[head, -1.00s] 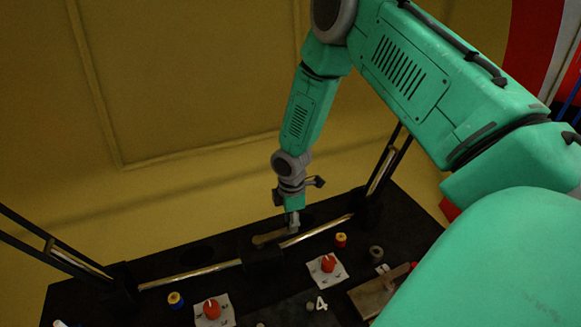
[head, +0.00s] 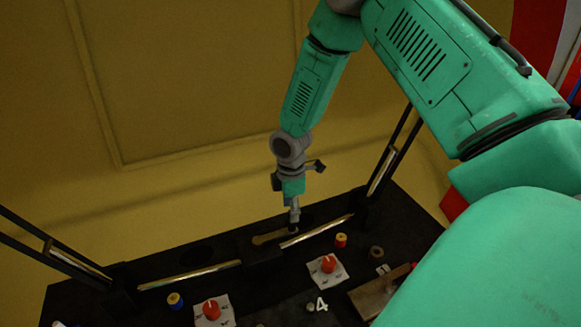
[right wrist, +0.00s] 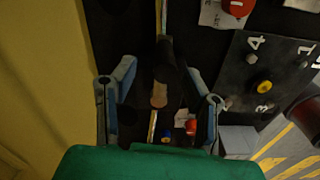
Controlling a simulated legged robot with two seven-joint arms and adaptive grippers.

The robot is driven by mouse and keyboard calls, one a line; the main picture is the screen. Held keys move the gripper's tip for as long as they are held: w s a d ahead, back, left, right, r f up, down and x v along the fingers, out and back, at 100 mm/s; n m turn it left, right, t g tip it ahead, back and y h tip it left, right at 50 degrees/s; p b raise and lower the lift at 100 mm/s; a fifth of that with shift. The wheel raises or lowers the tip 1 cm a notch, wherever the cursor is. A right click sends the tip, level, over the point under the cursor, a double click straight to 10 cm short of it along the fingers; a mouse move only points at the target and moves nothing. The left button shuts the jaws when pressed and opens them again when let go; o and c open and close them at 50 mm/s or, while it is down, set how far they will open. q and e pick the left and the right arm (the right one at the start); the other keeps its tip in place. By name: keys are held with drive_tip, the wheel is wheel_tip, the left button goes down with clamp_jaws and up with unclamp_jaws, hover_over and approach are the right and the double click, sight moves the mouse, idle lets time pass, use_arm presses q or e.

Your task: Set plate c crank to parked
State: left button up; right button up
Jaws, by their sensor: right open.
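My right gripper (head: 293,228) is above the far part of the black deck, close to the right end of a tan bar-shaped piece (head: 268,238). In the right wrist view my right gripper (right wrist: 160,108) is open, with its two blue-grey fingers well apart. A tan piece (right wrist: 159,95) shows between the fingers, beyond them, and nothing is held. I cannot tell whether this tan piece is the plate c crank. Red knobs (head: 328,264) and (head: 211,310) sit on white labelled sheets. No letter marking plate c is legible. My left gripper is not in view.
A metal rail (head: 190,275) runs along the black deck (head: 75,298), with dark upright frames at both ends. A numbered black plate with a yellow knob (right wrist: 264,87) is at right in the wrist view. A yellow wall (head: 190,90) stands behind the deck.

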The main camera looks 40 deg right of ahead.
wheel_tip(320, 180, up, 7)
drive_tip(key=shift+d+f, duration=0.1)
idle(0.4)
